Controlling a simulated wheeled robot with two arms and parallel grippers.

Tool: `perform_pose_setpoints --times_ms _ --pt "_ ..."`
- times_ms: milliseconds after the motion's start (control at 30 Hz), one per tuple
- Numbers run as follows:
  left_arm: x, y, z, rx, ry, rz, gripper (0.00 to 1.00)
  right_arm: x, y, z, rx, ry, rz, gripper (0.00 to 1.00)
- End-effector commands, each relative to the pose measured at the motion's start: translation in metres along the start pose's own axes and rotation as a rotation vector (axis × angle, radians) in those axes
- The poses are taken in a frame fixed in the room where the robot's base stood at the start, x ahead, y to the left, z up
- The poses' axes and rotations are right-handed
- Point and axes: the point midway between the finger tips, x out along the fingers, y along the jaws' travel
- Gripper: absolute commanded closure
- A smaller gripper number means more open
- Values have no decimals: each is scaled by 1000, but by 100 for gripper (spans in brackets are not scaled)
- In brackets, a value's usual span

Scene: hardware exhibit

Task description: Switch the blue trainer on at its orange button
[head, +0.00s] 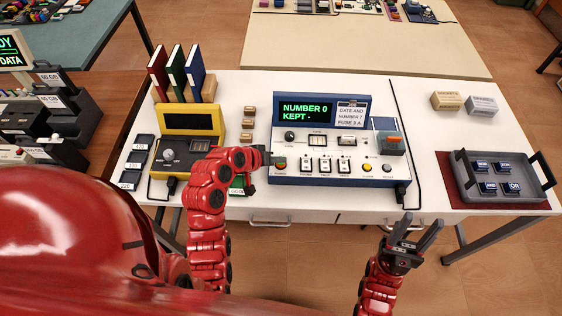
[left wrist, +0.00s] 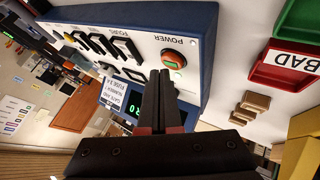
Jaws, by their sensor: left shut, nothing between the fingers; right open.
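The blue trainer (head: 336,150) stands mid-table with a white panel and blue edges; its screen (head: 306,109) is lit with green text, "NUMBER 0 KEPT -". Its round orange button, with a green-lit centre, is at the panel's left front (head: 281,163); in the left wrist view it sits beside the word POWER (left wrist: 174,59). My left gripper (head: 267,158) is shut and empty, its tips close to the button; the left wrist view (left wrist: 163,76) does not settle whether they touch. My right gripper (head: 413,229) is open and empty, in front of the table.
A yellow-and-black device (head: 186,133) stands left of the trainer, with books (head: 177,72) behind. Small tan blocks (head: 248,124) lie between them. A grey tray (head: 510,175) with several dark blocks is at the right. A red BAD tray (left wrist: 285,68) shows in the left wrist view.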

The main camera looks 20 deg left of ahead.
Motion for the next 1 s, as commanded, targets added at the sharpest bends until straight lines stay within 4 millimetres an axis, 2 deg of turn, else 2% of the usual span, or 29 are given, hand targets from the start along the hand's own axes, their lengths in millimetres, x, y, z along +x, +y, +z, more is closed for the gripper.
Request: perform_pose_setpoints --times_ms 267,800,1000 --pt "-2 1 -1 0 0 0 100 2 0 0 0 0 0 50" --pt "-41 29 -30 2 2 -1 100 29 1 -5 0 0 0 50" --pt "-42 30 -30 0 -1 -1 100 29 1 -5 0 0 0 50"
